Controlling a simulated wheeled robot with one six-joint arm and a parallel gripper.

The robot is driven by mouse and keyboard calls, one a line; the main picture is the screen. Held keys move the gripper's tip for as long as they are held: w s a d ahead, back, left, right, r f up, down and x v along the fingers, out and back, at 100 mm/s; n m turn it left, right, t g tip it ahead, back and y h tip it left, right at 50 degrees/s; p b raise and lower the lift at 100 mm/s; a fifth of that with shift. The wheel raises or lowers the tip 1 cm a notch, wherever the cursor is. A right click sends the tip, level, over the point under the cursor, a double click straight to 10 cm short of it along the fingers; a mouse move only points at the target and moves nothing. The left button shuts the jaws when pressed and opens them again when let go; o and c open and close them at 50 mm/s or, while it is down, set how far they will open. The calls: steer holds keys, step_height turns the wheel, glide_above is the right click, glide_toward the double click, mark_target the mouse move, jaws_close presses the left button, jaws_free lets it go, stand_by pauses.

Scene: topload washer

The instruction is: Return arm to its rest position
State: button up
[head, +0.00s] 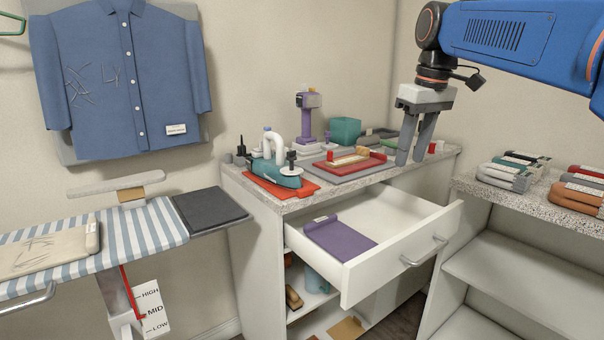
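My gripper (409,161) hangs fingers down from my blue arm at the upper right of the head view. Its two grey fingers are apart with a gap between them, and I see nothing held. In the picture the fingers overlap the right part of the speckled counter and the area behind the open drawer (420,222). Whether the tips touch anything is hard to tell.
A teal iron (277,172) stands on a red mat on the counter (237,173). A red tray (349,161) lies left of my gripper. The drawer stands pulled out with a purple item (339,240) inside. Folded cloths (505,174) lie on the right counter.

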steer(key=s+d+f+m+t, duration=0.1)
steer(key=s+d+f+m, duration=0.1)
steer(key=s+f, duration=1.1)
steer(key=s+d+f+m+t, duration=0.1)
steer(key=s+d+f+m, duration=0.1)
steer(key=s+f, duration=1.1)
step_height(320, 180, down, 4)
steer(key=shift+s+d+r+m+t+h, duration=0.3)
steer(key=shift+s+m+t+h, duration=0.1)
steer(key=shift+m, duration=0.5)
steer(key=shift+c, duration=0.6)
